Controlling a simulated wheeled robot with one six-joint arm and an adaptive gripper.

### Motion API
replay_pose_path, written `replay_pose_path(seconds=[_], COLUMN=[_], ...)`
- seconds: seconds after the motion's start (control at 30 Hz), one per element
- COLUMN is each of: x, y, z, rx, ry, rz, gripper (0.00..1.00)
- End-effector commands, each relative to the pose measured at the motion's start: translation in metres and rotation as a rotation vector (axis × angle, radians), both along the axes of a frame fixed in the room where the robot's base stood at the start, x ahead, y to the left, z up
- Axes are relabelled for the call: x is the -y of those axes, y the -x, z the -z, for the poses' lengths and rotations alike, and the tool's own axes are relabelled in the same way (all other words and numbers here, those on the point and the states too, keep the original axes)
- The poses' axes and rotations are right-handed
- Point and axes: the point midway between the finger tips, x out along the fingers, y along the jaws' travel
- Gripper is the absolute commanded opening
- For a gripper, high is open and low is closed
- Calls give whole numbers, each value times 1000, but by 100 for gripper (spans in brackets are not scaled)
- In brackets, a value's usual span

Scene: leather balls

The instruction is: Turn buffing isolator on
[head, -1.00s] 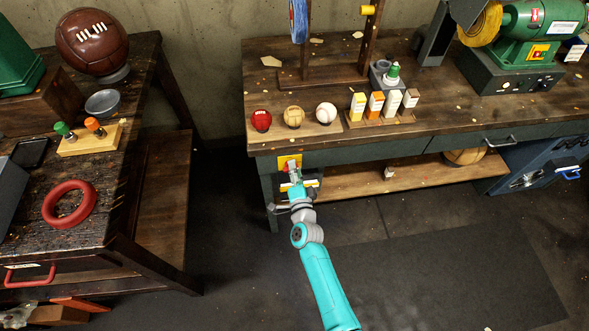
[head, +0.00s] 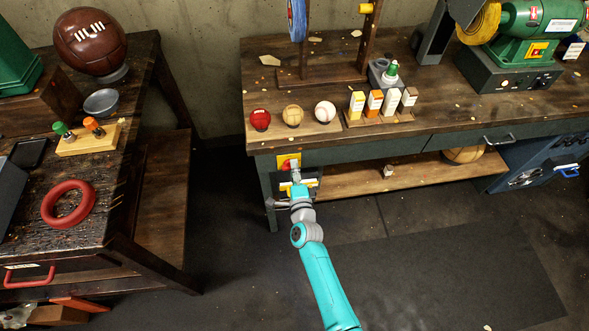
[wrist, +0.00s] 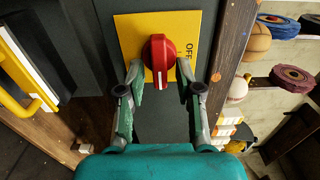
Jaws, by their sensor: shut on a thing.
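The buffing isolator is a red rotary knob (wrist: 159,52) on a yellow plate (wrist: 127,27), fixed to the dark green front of the workbench. The word OFF shows on the plate's right side in the wrist view. My gripper (wrist: 160,78) is at the knob, with one finger on each side, shut on it. In the head view my gripper (head: 294,173) reaches the yellow plate (head: 282,161) at the bench's left end and partly covers it. A bit of red shows there. The other plate lettering is hidden or too small to read.
A yellow handle (wrist: 22,85) is at the left in the wrist view. The left table (head: 120,190) stands apart; floor between is clear.

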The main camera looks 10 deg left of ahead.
Motion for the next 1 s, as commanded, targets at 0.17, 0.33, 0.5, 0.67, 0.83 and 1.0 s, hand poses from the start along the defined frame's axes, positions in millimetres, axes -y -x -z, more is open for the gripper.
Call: replay_pose_path(seconds=[0.17,0.33,0.5,0.67,0.83,1.0], x=[1,1,0,3,10,19], y=[0,0,1,10,35,65], z=[1,1,1,1,2,2], rx=[-2,-1,-1,-2,-3,-2], ry=[1,0,0,1,1,1], rz=[1,1,0,0,-1,-1], gripper=[0,40,40,40,40,40])
